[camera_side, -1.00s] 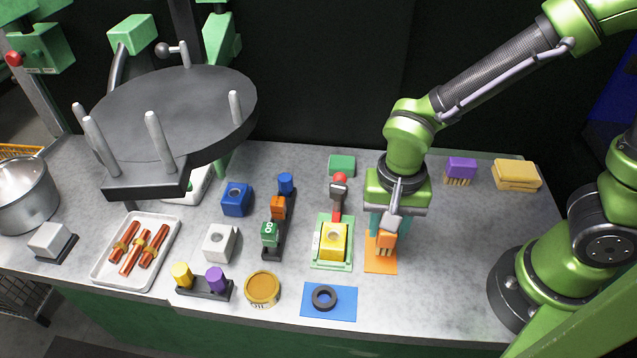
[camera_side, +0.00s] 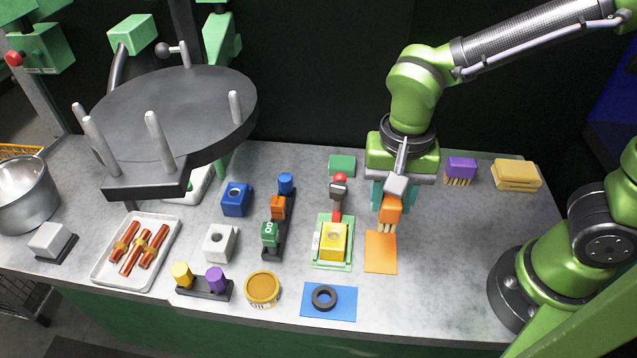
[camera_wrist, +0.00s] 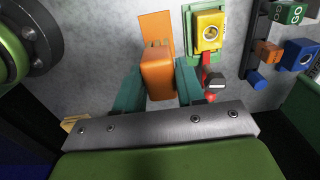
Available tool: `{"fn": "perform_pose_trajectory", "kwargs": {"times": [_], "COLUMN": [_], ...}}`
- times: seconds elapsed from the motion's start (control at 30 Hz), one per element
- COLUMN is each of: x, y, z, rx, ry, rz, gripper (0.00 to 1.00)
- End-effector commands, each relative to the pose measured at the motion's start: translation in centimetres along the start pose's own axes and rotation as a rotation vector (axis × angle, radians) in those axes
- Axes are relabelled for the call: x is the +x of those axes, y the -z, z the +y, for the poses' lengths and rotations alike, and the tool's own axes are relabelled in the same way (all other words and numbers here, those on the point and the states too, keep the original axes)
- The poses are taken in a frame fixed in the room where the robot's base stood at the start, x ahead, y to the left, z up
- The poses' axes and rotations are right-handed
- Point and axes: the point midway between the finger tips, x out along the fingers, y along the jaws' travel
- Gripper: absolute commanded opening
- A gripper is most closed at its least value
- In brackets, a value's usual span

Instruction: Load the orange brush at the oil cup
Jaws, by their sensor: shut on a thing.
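My gripper (camera_side: 391,200) is shut on the orange brush (camera_side: 390,209), which hangs bristles down above the counter. In the wrist view the brush (camera_wrist: 158,75) sits between the two teal fingers (camera_wrist: 158,90). The orange mat (camera_side: 381,252) lies bare on the counter below and in front of the brush. The oil cup (camera_side: 262,287) is a round tan container with amber contents, near the front edge of the counter, well to the left of my gripper.
A yellow block (camera_side: 333,241) on a green base with a red-knobbed clamp (camera_side: 339,188) stands left of the brush. A blue mat (camera_side: 329,302) holds a dark ring. A purple brush (camera_side: 460,170) and yellow sponges (camera_side: 516,174) are at right. A dark rack with pegs (camera_side: 170,110) overhangs the left.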

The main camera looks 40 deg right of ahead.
Motion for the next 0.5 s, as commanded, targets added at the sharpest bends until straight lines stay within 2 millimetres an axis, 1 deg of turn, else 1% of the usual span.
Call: {"fn": "perform_pose_trajectory", "kwargs": {"times": [0.07,0.17,0.2,0.27,0.3,0.4,0.5], "x": [0.1,0.3,0.5,0.8,1.1,1.8,2.4], "y": [-0.4,-1.4,-2.0,-3.2,-4.1,-6.4,-8.3], "z": [-1.5,-4.7,-6.3,-8.8,-10.4,-13.8,-16.1], "rx": [-0.008,-0.014,-0.016,-0.018,-0.017,-0.016,-0.011], "ry": [0.006,0.024,0.035,0.055,0.07,0.106,0.135], "rz": [0.013,0.038,0.049,0.065,0.074,0.088,0.094], "gripper": [0.14,0.14,0.14,0.14,0.14,0.14,0.14]}}
